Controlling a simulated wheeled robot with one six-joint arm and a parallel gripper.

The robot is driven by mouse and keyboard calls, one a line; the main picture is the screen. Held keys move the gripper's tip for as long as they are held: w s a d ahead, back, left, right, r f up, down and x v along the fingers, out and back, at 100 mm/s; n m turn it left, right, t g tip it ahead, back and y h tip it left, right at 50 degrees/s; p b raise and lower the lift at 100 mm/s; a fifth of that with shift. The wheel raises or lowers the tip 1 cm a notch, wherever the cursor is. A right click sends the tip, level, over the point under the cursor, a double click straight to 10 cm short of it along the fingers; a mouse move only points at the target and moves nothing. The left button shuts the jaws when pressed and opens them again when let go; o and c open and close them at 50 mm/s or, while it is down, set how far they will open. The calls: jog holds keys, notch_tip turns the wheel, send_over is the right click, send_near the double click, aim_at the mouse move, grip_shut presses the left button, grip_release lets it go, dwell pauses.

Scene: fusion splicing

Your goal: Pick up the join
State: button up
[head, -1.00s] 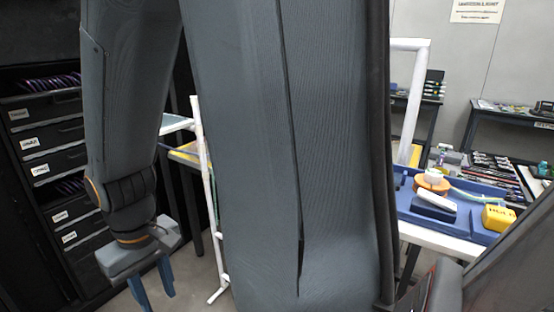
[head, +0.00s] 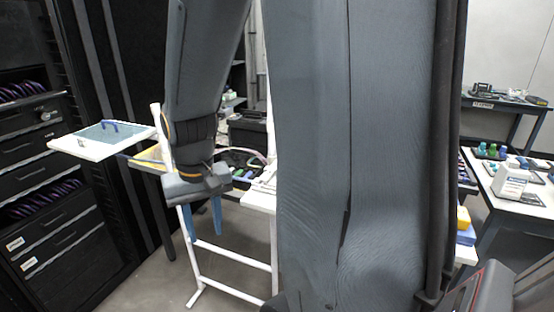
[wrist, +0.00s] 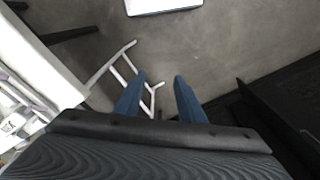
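I cannot make out the join in either view. My gripper (head: 203,222) hangs fingers down in the head view, left of my large grey column. Its two blue fingers also show in the wrist view (wrist: 160,78), apart, with only floor and a white stand between them. The gripper is open and empty. My column hides much of the work table (head: 262,200), whose edge shows just right of the gripper.
A white-edged board (head: 85,147) with a blue handle is at left, beside a black drawer cabinet (head: 40,170). A white tubular stand (head: 232,256) stands below the gripper. A yellow box (head: 463,217) shows right of my column. Another bench (head: 500,205) is at right.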

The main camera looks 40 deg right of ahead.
jog(key=w+d+r+m+p, duration=0.2)
jog(key=d+r+m+p, duration=0.2)
jog(key=d+r, duration=0.45)
notch_tip(320, 180, up, 7)
jog(key=m, duration=0.6)
send_over(269, 172)
jog(key=shift+a+f+g+p, duration=0.1)
jog(key=shift+f+g+p, duration=0.05)
jog(key=shift+g+p, duration=0.25)
jog(key=shift+d, duration=0.2)
jog(key=shift+f, duration=0.45)
jog(key=shift+a+f+p, duration=0.15)
jog(key=shift+f+p, duration=1.35)
jog(key=shift+f, duration=1.8)
grip_shut()
